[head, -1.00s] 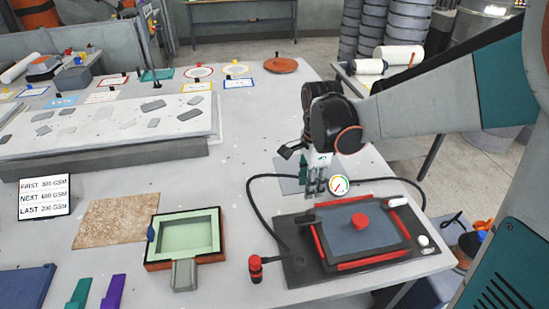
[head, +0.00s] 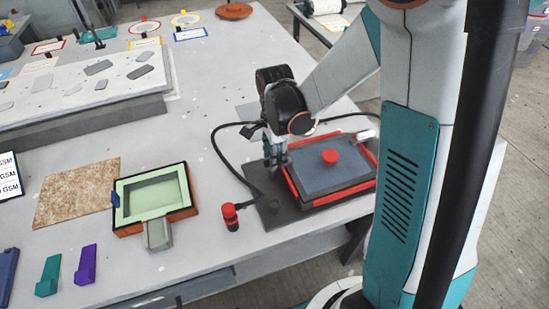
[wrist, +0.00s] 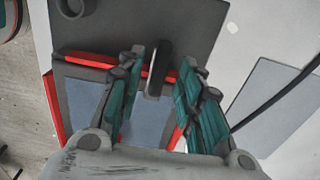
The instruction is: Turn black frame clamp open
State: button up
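The black frame clamp (wrist: 159,68) is a short dark bar lying across the red frame edge in the wrist view. My gripper (wrist: 162,80) is open, with one teal-padded finger on each side of the clamp. I see a gap on both sides of the bar, so it does not look gripped. In the head view my gripper (head: 275,160) points down at the left edge of the red frame (head: 290,182), and it hides the clamp there. The frame surrounds a blue-grey panel (head: 318,175) on a dark base plate (head: 275,212).
A green-lined mould (head: 155,195) sits further left.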

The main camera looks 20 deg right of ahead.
jog(key=shift+f, duration=0.25)
grip_shut()
